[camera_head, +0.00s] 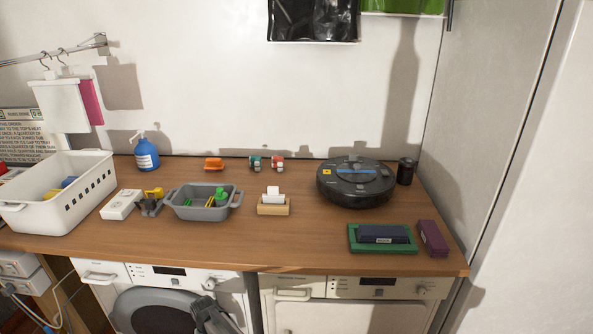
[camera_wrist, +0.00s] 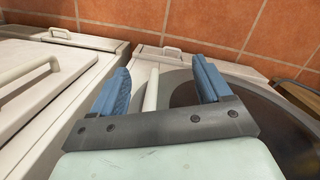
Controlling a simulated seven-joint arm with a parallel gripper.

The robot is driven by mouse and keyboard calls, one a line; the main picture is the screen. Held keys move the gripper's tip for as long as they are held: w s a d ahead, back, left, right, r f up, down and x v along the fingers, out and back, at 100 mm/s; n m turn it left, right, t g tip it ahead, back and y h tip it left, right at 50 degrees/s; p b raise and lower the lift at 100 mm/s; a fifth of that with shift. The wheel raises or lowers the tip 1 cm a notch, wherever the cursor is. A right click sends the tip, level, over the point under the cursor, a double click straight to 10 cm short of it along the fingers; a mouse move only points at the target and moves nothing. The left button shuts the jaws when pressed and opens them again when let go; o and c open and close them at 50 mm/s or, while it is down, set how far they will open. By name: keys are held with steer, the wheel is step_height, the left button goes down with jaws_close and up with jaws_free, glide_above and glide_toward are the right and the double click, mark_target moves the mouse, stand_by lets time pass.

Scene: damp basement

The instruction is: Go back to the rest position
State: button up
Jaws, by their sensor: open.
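My gripper (camera_wrist: 158,78) shows in the wrist view with its two blue ridged fingers spread apart. Nothing is held between them. It is in front of white appliances, with a round dark door (camera_wrist: 265,115) behind and to the right. In the head view a dark grey shape (camera_head: 212,316) stands in front of the washing machine (camera_head: 95,272), below the worktop edge. I cannot make out the fingers there.
The wooden worktop (camera_head: 300,240) holds a white basket (camera_head: 85,190), a blue pump bottle (camera_head: 146,155), a grey tub (camera_head: 188,210), a card holder (camera_head: 273,205), a robot vacuum (camera_head: 335,190), a black cup (camera_head: 405,172), a green tray (camera_head: 355,245) and a purple box (camera_head: 432,238).

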steer(key=s+d+f+m+g, duration=0.1)
steer(key=s+d+f, duration=0.25)
steer(key=d, duration=0.65)
steer(key=s+d+f+m+g, duration=0.1)
steer(key=s+d+f, duration=0.1)
steer(key=d+f, duration=0.5)
steer(key=s+d+f+m, duration=0.1)
steer(key=s+d+f, duration=0.15)
steer(key=d, duration=0.95)
steer(key=s+d+r+m+g, duration=0.1)
steer(key=s+d+r+g, duration=0.1)
steer(key=s+d, duration=1.6)
steer(key=s+g, duration=0.1)
steer(key=s, duration=0.2)
steer(key=shift+y, duration=0.3)
